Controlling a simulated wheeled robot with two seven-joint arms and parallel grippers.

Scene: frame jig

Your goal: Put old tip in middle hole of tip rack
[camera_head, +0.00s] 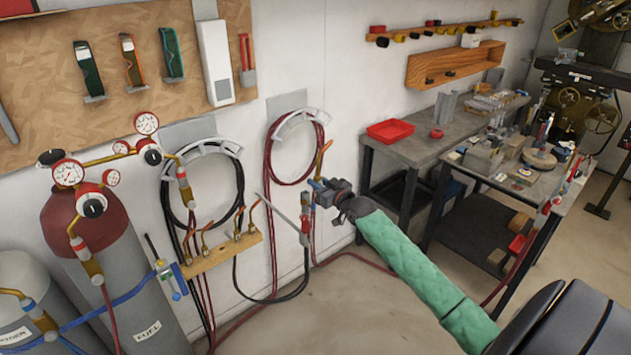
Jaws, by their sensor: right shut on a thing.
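The tip rack (222,254) is a light wooden bar low on the white wall, between the gas cylinders and my right gripper. Several copper-coloured tips stand up along it; which holes are free is too small to tell. My right gripper (318,187) is to the right of the rack and above its level, apart from it. It is shut on a thin, bent, copper-coloured piece, which looks like the old tip (323,152), pointing upward from the fingers. The fingers hide its lower end. My left gripper is not in view.
A grey tube-like tool (288,219) and red and black hoses hang between the rack and my right gripper. A maroon fuel cylinder (98,245) with gauges stands left. A cluttered workbench (410,147) is at the right. The floor below the gripper is mostly clear.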

